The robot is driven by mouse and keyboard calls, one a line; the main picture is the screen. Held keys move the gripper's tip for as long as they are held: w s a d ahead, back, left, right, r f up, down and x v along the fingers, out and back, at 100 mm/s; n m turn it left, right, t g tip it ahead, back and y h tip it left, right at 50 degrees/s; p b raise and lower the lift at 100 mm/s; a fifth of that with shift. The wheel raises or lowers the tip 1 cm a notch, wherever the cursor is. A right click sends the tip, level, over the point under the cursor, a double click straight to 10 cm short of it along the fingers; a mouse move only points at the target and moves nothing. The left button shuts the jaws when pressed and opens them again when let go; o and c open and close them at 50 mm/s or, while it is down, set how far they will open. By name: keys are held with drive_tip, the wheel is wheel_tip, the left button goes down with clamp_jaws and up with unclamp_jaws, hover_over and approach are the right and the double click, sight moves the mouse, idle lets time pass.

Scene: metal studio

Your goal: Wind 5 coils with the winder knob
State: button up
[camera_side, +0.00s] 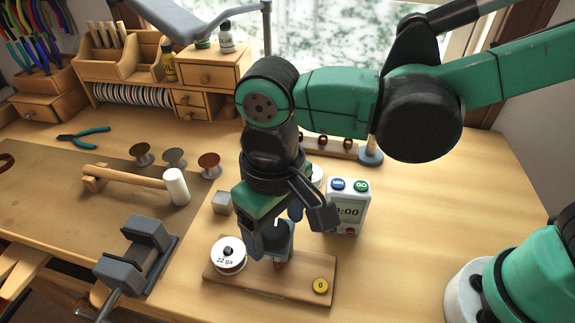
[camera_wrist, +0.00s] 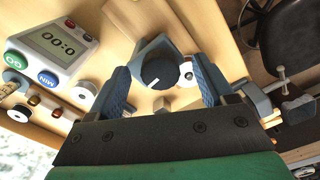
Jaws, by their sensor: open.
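The winder knob (camera_wrist: 157,74) is a dark round knob with a white line, in front of a blue-grey mount in the wrist view. My gripper (camera_wrist: 163,71) is open, with one finger on each side of the knob and gaps between. In the side view my gripper (camera_side: 289,224) is over the wooden winder board (camera_side: 250,286) and hides the knob. A white wire spool (camera_side: 229,262) marked "22 ga" sits at the board's left. A yellow disc (camera_side: 320,286) reading 0 is at its right.
A timer (camera_side: 347,207) reading 0:00 stands right behind the board. A small metal block (camera_side: 222,202), a vise (camera_side: 140,252), a mallet (camera_side: 176,186) and several small spools (camera_side: 209,164) lie to the left. The table's right side is mostly clear.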

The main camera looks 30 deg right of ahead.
clamp_jaws()
drive_tip(key=shift+m, duration=0.3)
drive_tip(key=m, duration=1.8)
drive_tip(key=shift+m, duration=0.4)
drive_tip(key=m, duration=0.5)
drive_tip(key=shift+w+m, duration=0.1)
drive_tip(key=shift+m, duration=0.2)
